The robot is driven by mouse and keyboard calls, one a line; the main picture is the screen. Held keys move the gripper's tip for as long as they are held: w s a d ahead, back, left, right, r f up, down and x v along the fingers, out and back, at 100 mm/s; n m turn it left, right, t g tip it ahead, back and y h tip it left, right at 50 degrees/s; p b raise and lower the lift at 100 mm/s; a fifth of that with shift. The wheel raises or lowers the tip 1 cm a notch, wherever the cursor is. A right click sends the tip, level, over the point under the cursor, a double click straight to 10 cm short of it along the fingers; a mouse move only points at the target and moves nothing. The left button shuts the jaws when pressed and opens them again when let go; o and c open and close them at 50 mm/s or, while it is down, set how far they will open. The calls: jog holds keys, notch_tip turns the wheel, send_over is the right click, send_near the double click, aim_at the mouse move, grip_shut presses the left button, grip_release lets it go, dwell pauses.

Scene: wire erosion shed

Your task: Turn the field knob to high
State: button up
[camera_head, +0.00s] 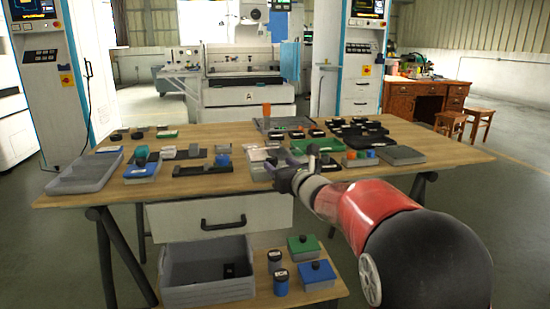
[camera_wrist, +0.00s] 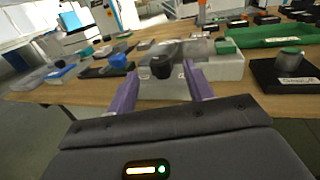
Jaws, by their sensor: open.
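In the wrist view a black knob (camera_wrist: 161,67) stands on a light grey box (camera_wrist: 222,65). No label on it can be read, so I cannot tell for sure that it is the field knob, nor its setting. My gripper (camera_wrist: 158,84) has its two purple fingers apart, one to each side of the knob in the picture. I see no clear contact. In the head view my gripper (camera_head: 297,158) is over the front middle of the wooden table (camera_head: 225,184), by the grey box (camera_head: 260,171), and hides part of it.
A black box with a grey-green knob (camera_wrist: 290,60) and a green box (camera_wrist: 265,37) lie to the right. A black plate with a blue knob (camera_wrist: 119,61) lies left. A grey tray (camera_head: 75,184) is at the table's left end. Bare wood shows along the front edge.

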aim_at(275, 162)
jog(key=shift+p+x, duration=0.45)
jog(key=shift+x, duration=1.7)
jog(key=c, duration=1)
jog(key=shift+o, duration=0.2)
jog(key=shift+f+b, duration=0.1)
jog(key=shift+b, duration=0.2)
